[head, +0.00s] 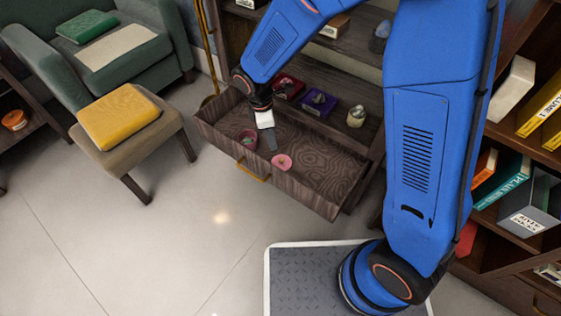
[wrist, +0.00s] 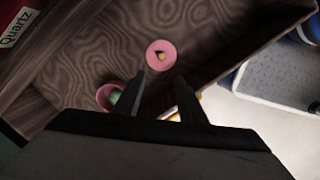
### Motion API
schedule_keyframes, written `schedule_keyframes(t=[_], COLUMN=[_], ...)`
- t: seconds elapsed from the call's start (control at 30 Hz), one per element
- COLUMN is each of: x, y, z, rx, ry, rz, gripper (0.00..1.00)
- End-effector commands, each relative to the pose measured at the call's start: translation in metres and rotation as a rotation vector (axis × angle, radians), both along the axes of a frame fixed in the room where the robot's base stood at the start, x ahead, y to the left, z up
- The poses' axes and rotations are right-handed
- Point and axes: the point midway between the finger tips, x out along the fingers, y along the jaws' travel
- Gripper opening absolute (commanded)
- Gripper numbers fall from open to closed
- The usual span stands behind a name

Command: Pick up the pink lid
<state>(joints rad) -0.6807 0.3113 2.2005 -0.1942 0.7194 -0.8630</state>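The pink lid (head: 282,162) is a small round disc with a little knob at its centre. It lies in the open wooden drawer (head: 325,180), close to the drawer's front wall. In the wrist view the pink lid (wrist: 162,54) is just beyond my fingertips, with its yellowish knob showing. My gripper (head: 270,143) reaches down into the drawer, to the left of the lid and apart from it. In the wrist view my gripper's two fingers (wrist: 160,78) are spread with nothing between them.
A dark pink pot (head: 249,138) with something green inside stands left of my gripper; it also shows in the wrist view (wrist: 106,95). Red (head: 288,86) and purple (head: 318,102) boxes and a small jar (head: 356,116) sit behind. The drawer's right part is clear.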

Motion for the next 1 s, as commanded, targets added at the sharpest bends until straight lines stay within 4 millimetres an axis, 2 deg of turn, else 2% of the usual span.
schedule_keyframes(t=[0.3, 0.43, 0.67, 0.87, 1.0], x=[0.0, 0.001, 0.001, 0.001, 0.002], y=[-0.009, -0.012, -0.016, -0.029, -0.03], z=[-0.055, -0.069, -0.08, -0.105, -0.119], rx=[-0.001, -0.001, -0.001, -0.001, 0.0], ry=[0.003, 0.002, 0.001, 0.003, 0.001], rz=[-0.001, -0.002, -0.002, -0.002, -0.002], gripper=[0.37, 0.37, 0.37, 0.37, 0.37])
